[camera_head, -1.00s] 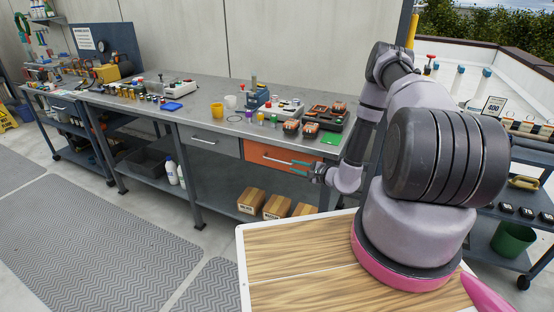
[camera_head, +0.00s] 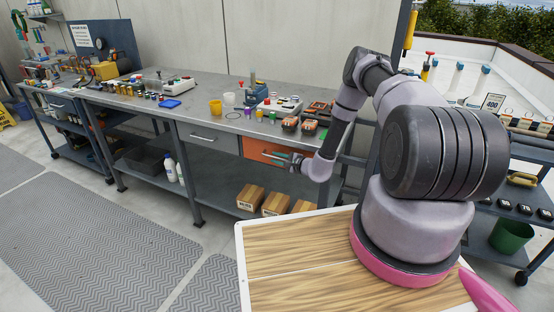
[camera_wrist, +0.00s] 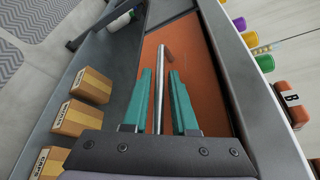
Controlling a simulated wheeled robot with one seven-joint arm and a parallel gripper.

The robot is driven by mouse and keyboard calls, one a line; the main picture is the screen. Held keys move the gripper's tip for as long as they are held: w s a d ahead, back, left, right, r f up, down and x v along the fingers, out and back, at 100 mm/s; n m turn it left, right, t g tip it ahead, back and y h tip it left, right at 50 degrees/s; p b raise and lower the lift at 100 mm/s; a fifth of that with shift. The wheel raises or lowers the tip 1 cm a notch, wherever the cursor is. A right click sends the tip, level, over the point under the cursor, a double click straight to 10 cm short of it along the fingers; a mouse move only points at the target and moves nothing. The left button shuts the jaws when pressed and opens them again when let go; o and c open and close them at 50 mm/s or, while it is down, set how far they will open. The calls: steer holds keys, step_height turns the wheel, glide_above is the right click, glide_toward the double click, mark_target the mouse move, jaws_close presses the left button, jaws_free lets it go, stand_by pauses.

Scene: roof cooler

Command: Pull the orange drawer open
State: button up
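The orange drawer (camera_head: 256,147) is under the workbench top, right of a grey drawer, and looks shut. Its orange front (camera_wrist: 196,62) fills the middle of the wrist view. A silver bar handle (camera_wrist: 161,68) stands out from the front. In the wrist view, my gripper (camera_wrist: 160,75) has one finger on each side of the handle, with gaps visible between fingers and bar. I cannot tell how deep the handle sits between them.
A grey drawer (camera_head: 208,138) with its own handle is left of the orange one. Cardboard boxes (camera_head: 275,204) stand on the lower shelf below. Cups, jars and cases crowd the workbench top (camera_head: 220,90) above. The floor in front of the bench is open, with grey mats (camera_head: 110,235).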

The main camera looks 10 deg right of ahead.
jaws_close()
stand_by(1.3)
